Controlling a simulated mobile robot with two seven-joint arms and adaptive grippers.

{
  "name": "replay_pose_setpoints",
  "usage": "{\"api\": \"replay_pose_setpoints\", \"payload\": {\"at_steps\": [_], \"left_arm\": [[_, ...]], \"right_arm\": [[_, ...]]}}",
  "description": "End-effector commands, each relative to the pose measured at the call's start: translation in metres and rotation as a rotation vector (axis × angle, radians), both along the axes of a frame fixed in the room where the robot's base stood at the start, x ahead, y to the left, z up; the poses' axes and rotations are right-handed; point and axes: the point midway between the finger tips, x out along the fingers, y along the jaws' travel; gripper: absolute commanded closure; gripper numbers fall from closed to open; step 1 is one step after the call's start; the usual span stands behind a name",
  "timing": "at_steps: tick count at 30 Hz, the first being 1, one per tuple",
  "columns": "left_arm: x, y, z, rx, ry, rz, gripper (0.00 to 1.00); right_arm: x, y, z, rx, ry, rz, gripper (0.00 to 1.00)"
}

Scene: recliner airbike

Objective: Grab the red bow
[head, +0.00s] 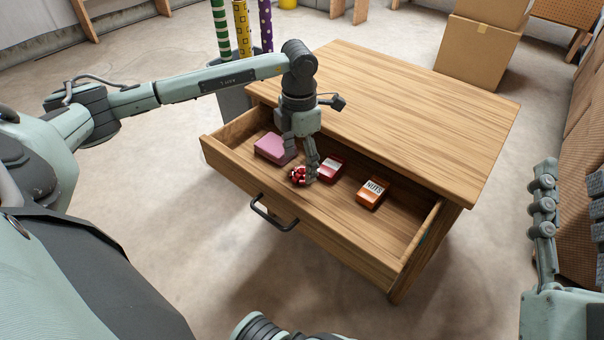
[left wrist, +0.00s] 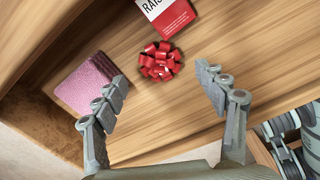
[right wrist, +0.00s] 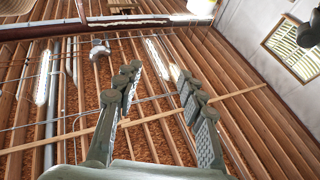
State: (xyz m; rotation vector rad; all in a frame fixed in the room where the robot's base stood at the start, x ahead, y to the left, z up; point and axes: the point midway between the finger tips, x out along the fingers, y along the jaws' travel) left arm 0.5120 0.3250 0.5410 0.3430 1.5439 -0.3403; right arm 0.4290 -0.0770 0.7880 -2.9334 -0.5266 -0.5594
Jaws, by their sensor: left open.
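The red bow (head: 298,175) lies on the floor of the open wooden drawer, between a pink block and a red-and-white box. My left gripper (head: 302,168) is open and reaches down into the drawer right at the bow, partly covering it. In the left wrist view the shiny red bow (left wrist: 160,61) sits between and a little beyond the fingertips of my left gripper (left wrist: 162,78), with clear gaps on both sides. My right gripper (head: 566,168) is raised at the right edge, away from the drawer. In the right wrist view my right gripper (right wrist: 158,80) is open and empty, facing the ceiling.
The drawer (head: 330,225) also holds the pink block (head: 272,147), the red-and-white box (head: 330,168) and an orange NUTS box (head: 372,192). The table top (head: 410,105) overhangs the drawer's back. The drawer's right end is clear. Cardboard boxes (head: 475,50) stand behind.

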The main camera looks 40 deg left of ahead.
Motion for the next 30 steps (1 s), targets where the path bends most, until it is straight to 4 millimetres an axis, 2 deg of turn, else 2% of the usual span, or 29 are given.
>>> {"api": "replay_pose_setpoints", "payload": {"at_steps": [1, 6, 14, 22, 30], "left_arm": [[0.000, -0.002, -0.011, -0.001, 0.003, -0.001, 0.28], [0.000, -0.002, -0.027, -0.002, 0.001, 0.000, 0.28], [0.000, -0.002, -0.028, -0.001, 0.000, -0.001, 0.30], [0.000, -0.002, -0.028, -0.001, 0.000, -0.001, 0.63], [0.000, -0.002, -0.027, -0.001, 0.000, -0.001, 0.65]], "right_arm": [[0.000, -0.001, 0.000, 0.005, -0.014, -0.002, 0.60], [-0.001, -0.002, 0.006, 0.015, -0.049, -0.005, 0.60], [-0.002, -0.003, 0.008, 0.017, -0.053, -0.006, 0.60], [-0.001, -0.003, 0.008, 0.017, -0.052, -0.006, 0.60], [-0.001, -0.003, 0.007, 0.016, -0.051, -0.006, 0.60]]}}
